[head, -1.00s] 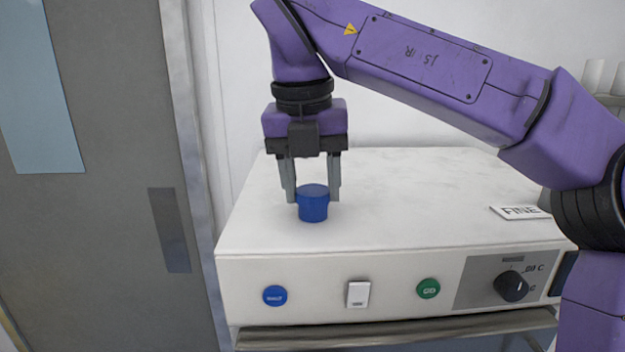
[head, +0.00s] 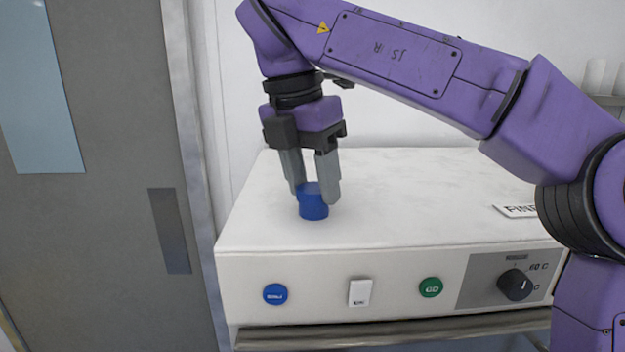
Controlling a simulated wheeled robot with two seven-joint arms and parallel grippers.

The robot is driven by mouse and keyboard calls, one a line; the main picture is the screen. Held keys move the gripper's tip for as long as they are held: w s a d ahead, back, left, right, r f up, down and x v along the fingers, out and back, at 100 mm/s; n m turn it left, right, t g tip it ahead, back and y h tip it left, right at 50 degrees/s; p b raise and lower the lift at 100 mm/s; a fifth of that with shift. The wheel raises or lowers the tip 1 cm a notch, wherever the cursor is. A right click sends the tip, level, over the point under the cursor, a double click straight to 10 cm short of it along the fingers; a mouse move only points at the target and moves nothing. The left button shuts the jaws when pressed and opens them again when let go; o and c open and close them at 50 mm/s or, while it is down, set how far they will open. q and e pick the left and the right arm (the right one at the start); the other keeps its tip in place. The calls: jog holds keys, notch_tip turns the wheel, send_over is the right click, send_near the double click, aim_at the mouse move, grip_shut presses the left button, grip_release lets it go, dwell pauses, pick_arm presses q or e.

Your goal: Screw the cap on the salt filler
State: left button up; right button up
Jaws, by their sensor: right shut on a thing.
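The blue cap (head: 313,206) sits on top of the white machine, near its front left; the salt filler opening beneath it is hidden. My right gripper (head: 314,194) points down from above and is shut on the cap, one finger on each side. The gripper is turned at an angle to the machine's front. My left gripper is not in the view.
The white machine (head: 420,205) has a blue button (head: 275,294), a white switch (head: 360,292), a green button (head: 430,287) and a black dial (head: 515,285) on its front. A grey door (head: 95,230) stands at left.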

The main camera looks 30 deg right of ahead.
jog(key=m+g, duration=0.1)
jog(key=m, duration=0.3)
jog(key=shift+m, duration=1.4)
jog(key=o, duration=1.3)
jog(key=n, duration=0.3)
jog(key=shift+n, duration=0.3)
jog(key=n+t, duration=0.1)
jog(key=n, duration=0.2)
jog(key=shift+s+d, duration=0.1)
